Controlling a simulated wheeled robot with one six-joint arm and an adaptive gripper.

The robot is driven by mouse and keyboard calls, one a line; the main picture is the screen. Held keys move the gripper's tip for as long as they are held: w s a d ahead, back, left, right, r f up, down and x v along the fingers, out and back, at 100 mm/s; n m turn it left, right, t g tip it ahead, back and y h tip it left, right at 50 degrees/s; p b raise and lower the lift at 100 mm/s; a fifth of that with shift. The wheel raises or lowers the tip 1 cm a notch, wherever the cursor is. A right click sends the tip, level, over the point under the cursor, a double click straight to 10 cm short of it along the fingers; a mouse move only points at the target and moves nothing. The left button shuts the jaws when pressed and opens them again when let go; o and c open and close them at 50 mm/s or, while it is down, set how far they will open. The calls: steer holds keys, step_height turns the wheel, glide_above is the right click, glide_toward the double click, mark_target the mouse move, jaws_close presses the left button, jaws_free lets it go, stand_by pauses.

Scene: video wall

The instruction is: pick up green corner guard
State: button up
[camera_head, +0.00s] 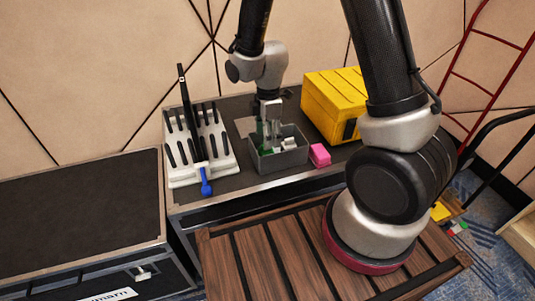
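A grey open bin (284,161) stands on the dark top of the case. Something green (265,151) shows at the left inside it, beside pale pieces (287,144); it may be the green corner guard, but its shape is too small to make out. My gripper (270,132) points down over the back left of the bin, close above the green thing. Its fingertips are small and blend with what is behind them, so I cannot tell whether they are open, shut or touching anything.
A white slotted rack (186,146) with dark tools and a blue-handled tool (206,185) stands left of the bin. A pink block (319,155) lies just right of it. A yellow case (337,101) stands behind right. The left case top (80,205) is bare.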

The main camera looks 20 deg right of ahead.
mark_target(267, 151)
steer(key=f, duration=0.8)
steer(key=shift+w+a+f, duration=0.1)
steer(key=shift+w+a, duration=0.05)
steer(key=shift+a, duration=0.05)
steer(key=c, duration=1)
